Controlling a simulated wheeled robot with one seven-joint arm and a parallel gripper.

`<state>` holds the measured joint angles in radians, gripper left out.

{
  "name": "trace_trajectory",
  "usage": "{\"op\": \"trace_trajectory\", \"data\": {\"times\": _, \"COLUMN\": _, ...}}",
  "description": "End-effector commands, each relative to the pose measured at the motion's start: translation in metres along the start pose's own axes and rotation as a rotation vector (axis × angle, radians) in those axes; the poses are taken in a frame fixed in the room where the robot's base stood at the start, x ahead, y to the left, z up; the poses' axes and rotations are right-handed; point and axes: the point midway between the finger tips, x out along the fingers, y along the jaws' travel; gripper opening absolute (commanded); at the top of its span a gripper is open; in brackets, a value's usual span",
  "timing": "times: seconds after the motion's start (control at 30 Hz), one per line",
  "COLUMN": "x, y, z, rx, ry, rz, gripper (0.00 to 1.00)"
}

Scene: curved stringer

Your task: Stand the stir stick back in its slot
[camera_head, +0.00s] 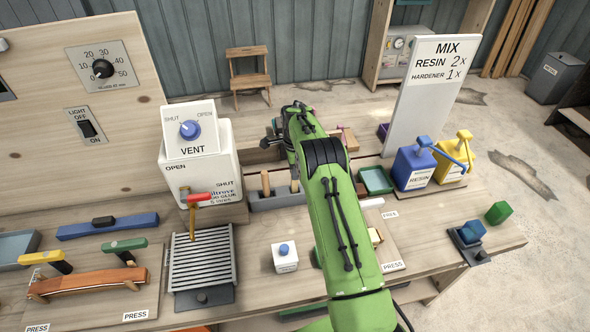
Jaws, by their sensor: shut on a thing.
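My green arm reaches up across the middle of the bench. My gripper (272,138) shows as a small dark shape left of the arm's far end, above and behind the grey slotted holder. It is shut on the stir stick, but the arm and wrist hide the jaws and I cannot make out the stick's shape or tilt. The grey holder (262,203) stands on the bench right of the white glue container. Two pale wooden pieces, one on the left (265,183) and one on the right (295,184), stand upright in it. The holder's right end is close to my arm.
The white glue container (212,172) with the vent dial stands left of the holder. A ribbed grey plate (202,262) and a white block with a blue knob (285,257) lie in front. Resin (411,168) and yellow (453,158) pump bottles stand right, near a green tray (376,181).

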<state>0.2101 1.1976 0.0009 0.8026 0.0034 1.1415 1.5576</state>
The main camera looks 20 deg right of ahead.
Motion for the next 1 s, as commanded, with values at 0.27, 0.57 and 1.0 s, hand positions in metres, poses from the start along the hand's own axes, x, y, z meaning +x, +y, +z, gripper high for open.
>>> {"op": "trace_trajectory", "data": {"times": 0.27, "x": 0.006, "y": 0.0, "z": 0.0, "rx": 0.001, "ry": 0.0, "rz": 0.0, "gripper": 0.0}}
{"op": "trace_trajectory", "data": {"times": 0.57, "x": 0.013, "y": 0.0, "z": 0.0, "rx": 0.001, "ry": 0.0, "rz": 0.0, "gripper": 0.0}}
{"op": "trace_trajectory", "data": {"times": 1.0, "x": 0.019, "y": 0.0, "z": 0.0, "rx": 0.0, "ry": 0.0, "rz": 0.0, "gripper": 0.24}}
